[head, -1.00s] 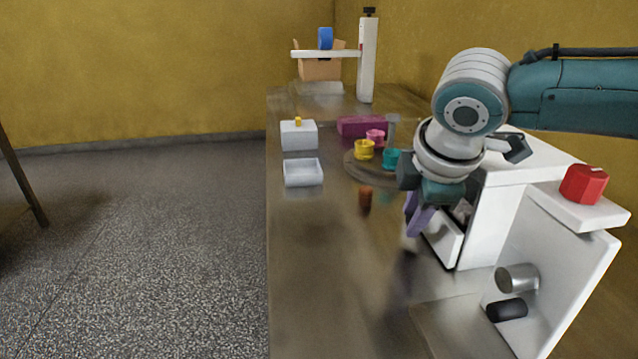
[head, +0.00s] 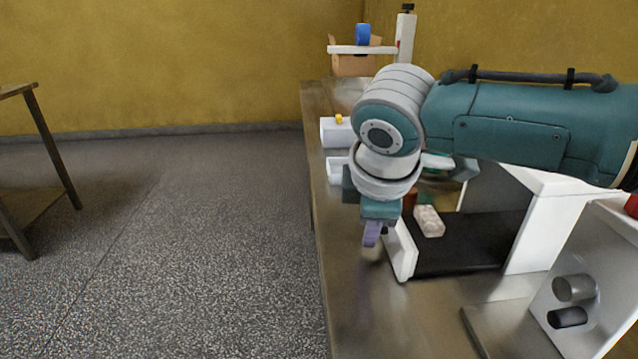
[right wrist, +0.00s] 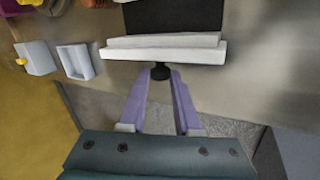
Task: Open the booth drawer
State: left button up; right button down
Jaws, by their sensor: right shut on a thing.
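The white booth (head: 535,235) stands on the right of the metal table. Its drawer, with a white front (head: 401,252) and a black floor (head: 465,250), is pulled well out to the left. A pale speckled block (head: 429,221) lies in it. My right gripper (head: 373,233) is at the outer side of the drawer front. In the right wrist view, its purple fingers (right wrist: 161,76) are closed on the small black knob (right wrist: 160,71) of the white drawer front (right wrist: 165,56). My left gripper is out of view.
A white box with a yellow knob (head: 335,132) and a white tray (head: 338,170) stand further back, partly behind my arm. A metal cylinder (head: 573,288) and a black cylinder (head: 567,317) are at front right. Floor is open on the left.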

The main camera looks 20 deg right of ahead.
jog(key=shift+d, duration=0.1)
jog(key=c, duration=0.6)
grip_release()
jog(key=shift+c, duration=0.2)
jog(key=shift+s, duration=0.1)
jog(key=shift+r, duration=0.35)
jog(key=p+v, duration=0.3)
jog(key=v, duration=0.6)
jog(key=shift+s, duration=0.1)
